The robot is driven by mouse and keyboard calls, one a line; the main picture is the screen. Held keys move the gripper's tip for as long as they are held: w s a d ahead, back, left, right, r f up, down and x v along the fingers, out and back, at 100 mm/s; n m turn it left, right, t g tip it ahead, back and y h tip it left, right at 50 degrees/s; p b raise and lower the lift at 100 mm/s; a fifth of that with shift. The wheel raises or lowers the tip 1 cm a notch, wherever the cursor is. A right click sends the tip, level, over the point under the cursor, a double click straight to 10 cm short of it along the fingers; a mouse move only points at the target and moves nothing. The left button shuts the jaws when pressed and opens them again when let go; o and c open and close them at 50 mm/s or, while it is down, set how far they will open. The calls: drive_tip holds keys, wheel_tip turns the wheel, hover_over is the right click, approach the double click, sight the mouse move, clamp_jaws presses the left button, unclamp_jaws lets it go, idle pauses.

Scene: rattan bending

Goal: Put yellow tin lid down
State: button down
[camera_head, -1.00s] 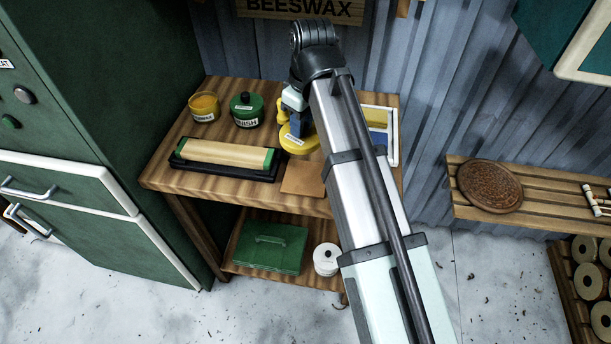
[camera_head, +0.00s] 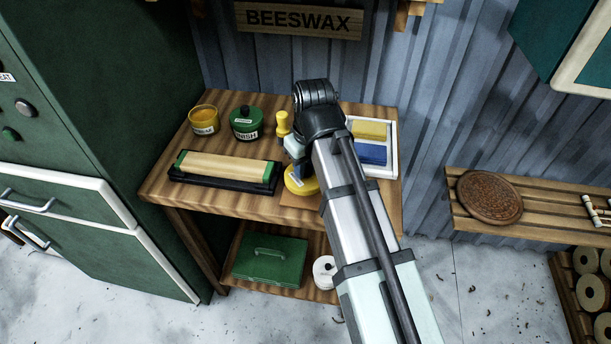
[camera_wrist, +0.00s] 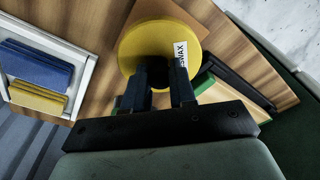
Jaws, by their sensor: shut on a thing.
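The yellow tin lid (camera_head: 301,184) is a round disc with a white label. It also shows in the wrist view (camera_wrist: 135,42), where the label reads in part as WAX. My gripper (camera_wrist: 160,75) is shut on the lid, its two dark fingers at the lid's middle. In the head view the lid is over the front part of the wooden table, covering much of a flat brown square (camera_head: 292,201). I cannot tell whether the lid touches it. An open tin with yellow contents (camera_head: 203,119) stands at the table's back left.
A green FINISH jar (camera_head: 246,124) stands beside the tin. A yellow knobbed object (camera_head: 282,123) stands behind the lid. A black-based block (camera_head: 224,171) lies left of it. A white tray (camera_head: 393,150) with yellow and blue pads is right. Bare wood (camera_head: 165,172) shows at the front left.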

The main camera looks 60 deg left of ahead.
sight(306, 172)
drive_tip(key=shift+f, duration=1.95)
drive_tip(key=shift+f, duration=0.15)
drive_tip(key=c, duration=0.9)
unclamp_jaws()
drive_tip(key=r, duration=0.4)
drive_tip(key=d+r, duration=0.1)
drive_tip(key=r, duration=0.7)
drive_tip(key=shift+d+r, duration=0.1)
drive_tip(key=shift+d, duration=0.15)
